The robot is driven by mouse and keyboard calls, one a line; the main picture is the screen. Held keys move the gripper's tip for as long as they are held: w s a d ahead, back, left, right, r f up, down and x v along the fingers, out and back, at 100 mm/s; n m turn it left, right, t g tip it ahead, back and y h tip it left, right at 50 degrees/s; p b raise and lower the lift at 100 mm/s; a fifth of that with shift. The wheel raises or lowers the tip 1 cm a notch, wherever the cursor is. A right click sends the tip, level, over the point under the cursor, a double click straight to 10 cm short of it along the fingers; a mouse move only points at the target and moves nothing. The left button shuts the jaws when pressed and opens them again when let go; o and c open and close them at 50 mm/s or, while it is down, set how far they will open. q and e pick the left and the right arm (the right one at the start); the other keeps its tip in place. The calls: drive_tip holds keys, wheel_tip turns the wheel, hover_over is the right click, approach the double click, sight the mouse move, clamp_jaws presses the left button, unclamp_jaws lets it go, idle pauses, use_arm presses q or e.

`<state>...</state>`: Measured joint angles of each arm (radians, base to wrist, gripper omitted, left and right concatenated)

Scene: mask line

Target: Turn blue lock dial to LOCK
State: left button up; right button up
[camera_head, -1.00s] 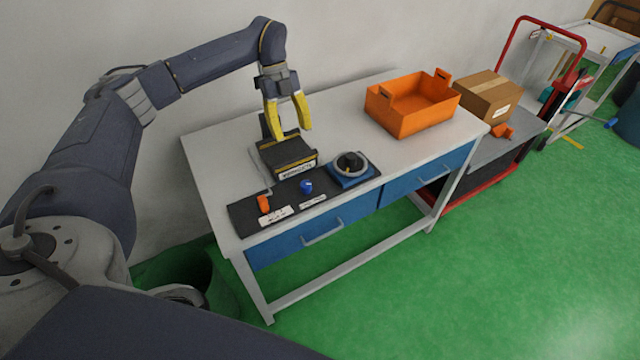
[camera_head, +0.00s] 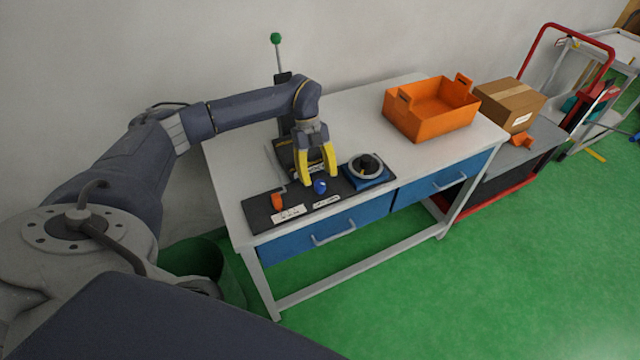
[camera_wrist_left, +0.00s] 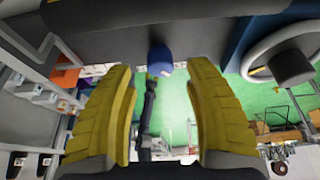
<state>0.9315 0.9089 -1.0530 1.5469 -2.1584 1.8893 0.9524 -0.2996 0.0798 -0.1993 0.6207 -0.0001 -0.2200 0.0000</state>
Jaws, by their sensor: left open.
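The small blue lock dial (camera_head: 320,187) sits on the dark panel (camera_head: 258,212) at the table's front edge. It also shows in the left wrist view (camera_wrist_left: 160,57), top centre, between the fingertips. My left gripper (camera_head: 318,180) has yellow fingers, open and pointing down, right at the dial. In the left wrist view my left gripper (camera_wrist_left: 160,72) has one finger each side of the dial with gaps; I cannot tell any contact. A white label (camera_head: 327,201) lies in front of the dial, its text too small to read. My right gripper is not in view.
An orange handle (camera_head: 278,201) stands left of the dial, and a round handwheel (camera_head: 366,166) on a blue base stands right of it. A dark device and a green-topped post (camera_head: 276,39) are behind. An orange crate (camera_head: 430,121) is farther right.

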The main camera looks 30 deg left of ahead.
sight(320, 183)
use_arm(q)
drive_tip(key=shift+x, duration=1.8)
clamp_jaws()
